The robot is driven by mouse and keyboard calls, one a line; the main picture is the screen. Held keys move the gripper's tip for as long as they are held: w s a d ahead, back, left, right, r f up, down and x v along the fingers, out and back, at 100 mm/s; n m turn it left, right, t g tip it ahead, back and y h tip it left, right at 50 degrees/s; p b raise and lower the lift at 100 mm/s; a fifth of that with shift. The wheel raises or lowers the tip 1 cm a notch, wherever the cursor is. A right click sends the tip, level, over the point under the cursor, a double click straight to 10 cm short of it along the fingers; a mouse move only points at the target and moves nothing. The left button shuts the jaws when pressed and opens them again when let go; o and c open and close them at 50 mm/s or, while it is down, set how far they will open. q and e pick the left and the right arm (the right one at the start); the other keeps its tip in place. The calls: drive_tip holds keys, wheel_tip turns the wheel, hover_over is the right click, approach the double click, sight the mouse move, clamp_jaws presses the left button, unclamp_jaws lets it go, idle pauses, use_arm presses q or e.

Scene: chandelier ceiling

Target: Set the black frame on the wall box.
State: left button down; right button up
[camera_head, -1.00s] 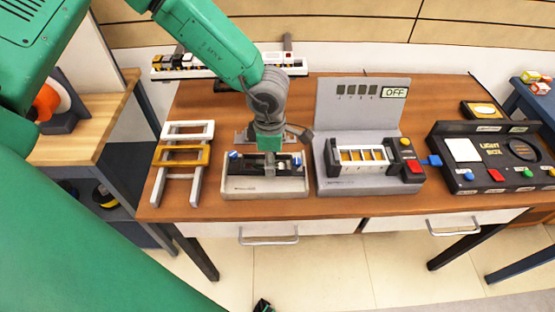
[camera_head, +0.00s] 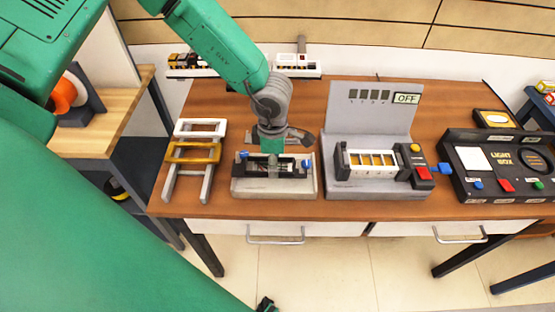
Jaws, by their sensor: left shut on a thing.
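The green arm end and the fingers hide part of the frame and the box's back. My right gripper does not show.
A rack (camera_head: 168,185) with a white frame (camera_head: 200,129) and a yellow frame (camera_head: 193,153) stands to the left. A grey panel unit (camera_head: 365,118) marked OFF and a black light box (camera_head: 505,157) stand to the right. The table's front edge lies close before the wall box.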

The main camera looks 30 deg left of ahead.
use_arm(q)
drive_tip(key=shift+w, duration=0.1)
drive_tip(key=shift+w+d, duration=0.15)
drive_tip(key=shift+d, duration=0.15)
drive_tip(key=shift+a+f, duration=0.15)
drive_tip(key=shift+a, duration=0.15)
drive_tip(key=shift+s+d+f, duration=0.2)
drive_tip(key=shift+d+f, duration=0.25)
drive_tip(key=shift+f, duration=0.05)
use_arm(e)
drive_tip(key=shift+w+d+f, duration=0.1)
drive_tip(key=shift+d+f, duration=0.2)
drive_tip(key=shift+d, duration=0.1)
use_arm(q)
drive_tip(key=shift+f, duration=0.1)
drive_tip(key=shift+w+d+f+b, duration=0.1)
drive_tip(key=shift+d+f+b, duration=0.05)
drive_tip(key=shift+f+b, duration=0.2)
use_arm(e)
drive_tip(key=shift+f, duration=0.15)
use_arm(q)
drive_tip(key=shift+f, duration=0.15)
drive_tip(key=shift+f, duration=0.1)
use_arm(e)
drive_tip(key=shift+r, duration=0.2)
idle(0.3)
